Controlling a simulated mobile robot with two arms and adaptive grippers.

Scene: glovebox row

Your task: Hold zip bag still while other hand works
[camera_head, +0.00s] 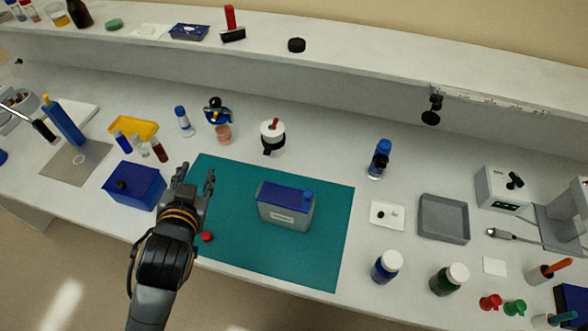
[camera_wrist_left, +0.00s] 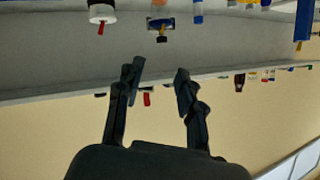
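My left gripper (camera_head: 196,175) is over the left edge of the teal mat (camera_head: 324,262). In the left wrist view its fingers (camera_wrist_left: 157,77) are apart with nothing between them. A grey, translucent-looking block-shaped container (camera_head: 286,213) with a blue top and a pale label stands on the mat, right of the gripper and apart from it. I cannot make out a clear zip bag; I cannot tell whether this container is it. A small red cap (camera_head: 207,237) lies on the mat near my left wrist. My right gripper is not in view.
A blue box (camera_head: 135,187) stands just left of my gripper. The mat's right part is clear.

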